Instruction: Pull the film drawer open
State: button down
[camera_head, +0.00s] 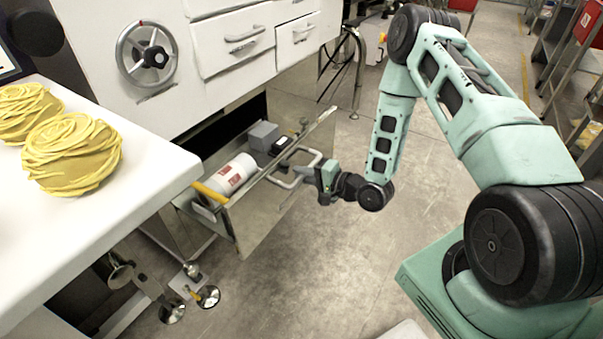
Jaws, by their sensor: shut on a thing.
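The film drawer (258,215) is a low metal drawer under the white machine, and it stands pulled out with its contents showing. Inside lie a white film roll (232,174) with red print, a yellow-handled item (210,193), a grey box (263,136) and a small black item (282,145). A pale bar handle (309,154) sticks out from the drawer's front. My gripper (318,180) is at this handle, on the drawer's outer side, and is shut on it. The fingertips are small in view, so their exact grip is hard to see.
A white table (120,190) with yellow pasta nests (72,155) fills the left. The machine has a handwheel (147,54) and closed upper drawers (233,40). Levelling feet (208,296) stand on the floor below. The concrete floor (330,270) in front of the drawer is clear.

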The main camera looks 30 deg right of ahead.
jog(key=c, duration=1.5)
grip_release()
jog(key=p+v, duration=0.2)
jog(key=v, duration=1.5)
jog(key=shift+s+d, duration=0.1)
jog(key=shift+s, duration=0.1)
